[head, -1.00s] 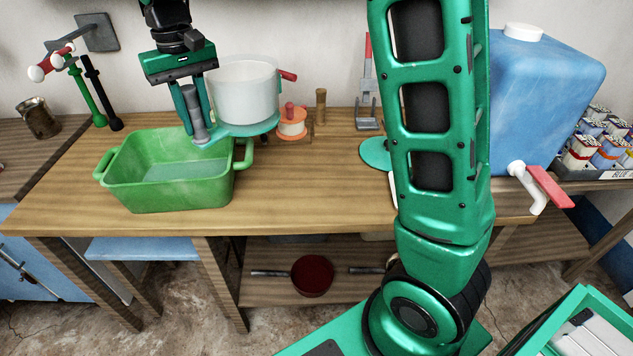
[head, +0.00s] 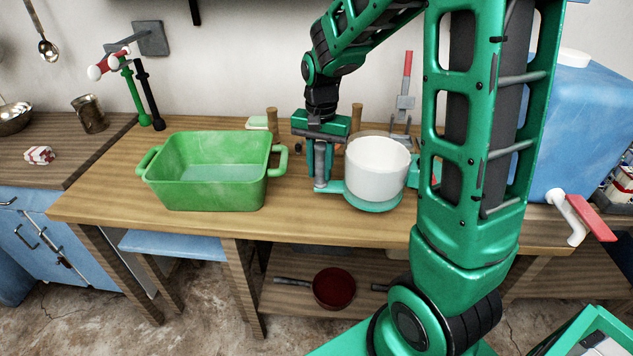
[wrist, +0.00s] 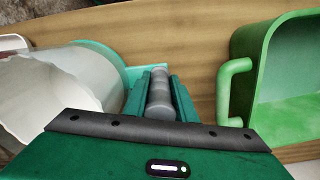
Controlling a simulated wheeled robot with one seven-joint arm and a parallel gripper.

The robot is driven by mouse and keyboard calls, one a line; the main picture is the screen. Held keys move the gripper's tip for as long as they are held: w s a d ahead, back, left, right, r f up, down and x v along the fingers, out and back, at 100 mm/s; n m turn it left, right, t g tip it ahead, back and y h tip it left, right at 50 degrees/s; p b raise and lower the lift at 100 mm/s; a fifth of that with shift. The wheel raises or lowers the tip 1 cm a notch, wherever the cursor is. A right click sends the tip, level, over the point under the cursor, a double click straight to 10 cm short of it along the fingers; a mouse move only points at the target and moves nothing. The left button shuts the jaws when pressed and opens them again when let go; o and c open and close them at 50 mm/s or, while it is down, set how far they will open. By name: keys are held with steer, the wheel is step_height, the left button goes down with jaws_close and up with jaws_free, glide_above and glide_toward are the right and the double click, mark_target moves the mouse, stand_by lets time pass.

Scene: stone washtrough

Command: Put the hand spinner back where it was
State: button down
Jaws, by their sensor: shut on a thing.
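The hand spinner looks like a white drum (head: 377,168) on a teal base (head: 373,203), with a grey upright handle (head: 320,165) at its left. My gripper (head: 322,182) is shut on that handle, and its fingers point down. The spinner is roughly upright, low over the counter right of the green tub; I cannot tell if it touches the wood. In the wrist view the handle (wrist: 160,97) lies between the fingers, with the drum (wrist: 55,90) at left. A teal piece (head: 412,172) shows at the drum's right, partly hidden by my arm; I cannot tell if it is separate.
The green tub (head: 205,170) stands left of my gripper with a small gap. Wooden posts (head: 356,116) and a red-handled tool (head: 406,90) stand behind. The blue tank (head: 573,110) with its red-levered tap (head: 575,217) is at the right. Bare counter (head: 300,212) lies in front.

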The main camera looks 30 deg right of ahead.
mark_target(320, 186)
steer(key=shift+f, duration=1.9)
steer(key=c, duration=1.5)
jaws_free()
steer(key=shift+o, duration=0.2)
